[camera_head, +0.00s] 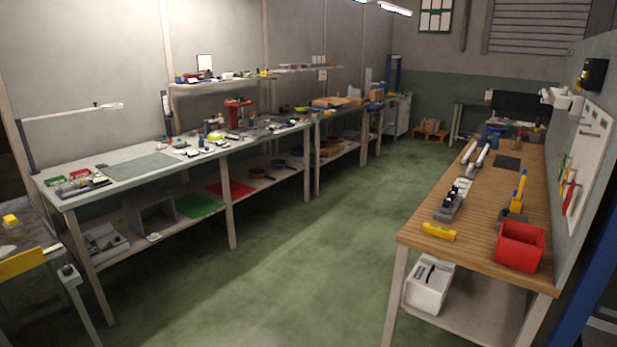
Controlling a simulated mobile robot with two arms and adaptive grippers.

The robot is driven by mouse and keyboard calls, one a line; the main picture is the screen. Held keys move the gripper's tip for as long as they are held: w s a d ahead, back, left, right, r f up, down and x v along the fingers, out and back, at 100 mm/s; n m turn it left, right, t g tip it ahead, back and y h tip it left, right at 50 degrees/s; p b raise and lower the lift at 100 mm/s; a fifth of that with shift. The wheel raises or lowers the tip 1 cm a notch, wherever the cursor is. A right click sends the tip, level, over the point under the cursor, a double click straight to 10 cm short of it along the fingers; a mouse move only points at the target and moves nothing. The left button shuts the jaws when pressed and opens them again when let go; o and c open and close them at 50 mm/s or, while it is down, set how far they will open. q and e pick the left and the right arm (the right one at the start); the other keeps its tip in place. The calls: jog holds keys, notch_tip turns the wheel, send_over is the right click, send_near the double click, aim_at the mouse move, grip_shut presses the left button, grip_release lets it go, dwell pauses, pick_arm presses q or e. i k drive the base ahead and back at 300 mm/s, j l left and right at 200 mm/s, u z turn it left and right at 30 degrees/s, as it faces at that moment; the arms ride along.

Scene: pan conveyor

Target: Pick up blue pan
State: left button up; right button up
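A small round dark-blue item (280,163) that looks like a pan lies on the lower shelf of the long left bench, towards its far end. Another dark round item (257,173) lies to the left of it on the same shelf. Both are too small to make out in detail. Neither of my grippers is in view.
The left bench (142,167) carries many small tools, with a green panel (199,206) on its shelf. A wooden bench (470,217) with a red bin (520,246) stands on the right. The green floor (310,265) between them is clear.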

aim_at(278, 163)
jog(key=i, duration=2.15)
jog(key=i+l+u, duration=0.1)
jog(key=i, duration=0.95)
jog(key=i+l, duration=0.1)
jog(key=i, duration=0.95)
jog(key=i+l, duration=0.1)
jog(key=i, duration=1)
